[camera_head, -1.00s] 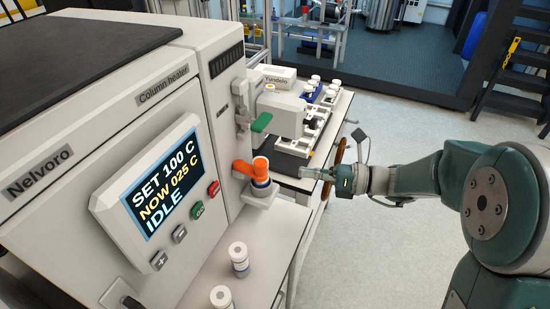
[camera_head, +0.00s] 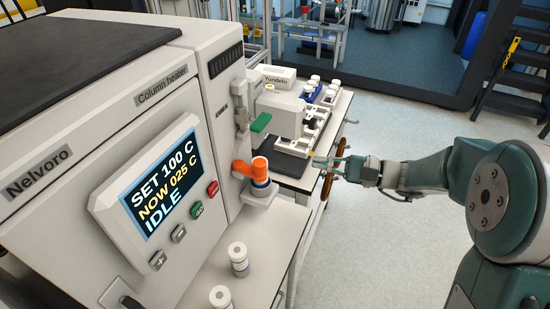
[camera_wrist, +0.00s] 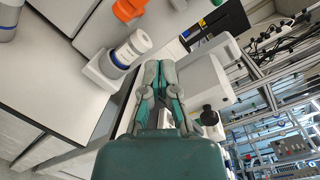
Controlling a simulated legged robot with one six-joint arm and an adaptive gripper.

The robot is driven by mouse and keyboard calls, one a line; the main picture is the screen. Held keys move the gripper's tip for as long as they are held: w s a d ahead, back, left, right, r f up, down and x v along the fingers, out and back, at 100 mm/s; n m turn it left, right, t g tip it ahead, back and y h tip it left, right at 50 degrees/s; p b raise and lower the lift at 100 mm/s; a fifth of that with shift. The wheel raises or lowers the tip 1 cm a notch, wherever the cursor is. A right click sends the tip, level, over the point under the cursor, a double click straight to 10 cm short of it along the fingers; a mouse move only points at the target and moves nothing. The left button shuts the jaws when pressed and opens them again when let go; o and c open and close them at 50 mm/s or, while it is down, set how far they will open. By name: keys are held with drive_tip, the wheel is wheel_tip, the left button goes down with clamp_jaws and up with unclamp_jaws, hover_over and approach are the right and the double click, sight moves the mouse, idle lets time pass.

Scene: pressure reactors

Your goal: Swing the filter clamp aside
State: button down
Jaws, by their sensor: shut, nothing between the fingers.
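An orange lever-like piece (camera_head: 250,168), which looks like the filter clamp, sits at the front of the column heater, at a blue-and-white cylinder in a white bracket (camera_head: 262,195). The wrist view shows an orange piece (camera_wrist: 130,9) at its top edge and a white-capped cylinder (camera_wrist: 130,50) in a white bracket. My gripper (camera_head: 318,160) is shut and empty, well to the right of the orange piece and apart from it. In the wrist view my gripper (camera_wrist: 161,66) points just right of the capped cylinder. The clamp's pivot cannot be made out.
Two capped vials (camera_head: 239,260) stand on the front bench. A brown handwheel (camera_head: 326,187) is by my gripper. Instruments crowd the back bench; the floor at right is clear.

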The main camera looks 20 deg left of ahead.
drive_tip(key=w+d+n+t, duration=0.1)
drive_tip(key=w+n, duration=0.1)
drive_tip(key=n, duration=0.5)
approach(249, 165)
drive_tip(key=w+a+r, duration=0.2)
drive_tip(key=w+a, duration=0.2)
drive_tip(key=w, duration=0.1)
drive_tip(key=s, duration=0.4)
drive_tip(key=shift+r, duration=0.25)
drive_tip(key=shift+s+a, duration=0.15)
drive_tip(key=shift+s, duration=0.7)
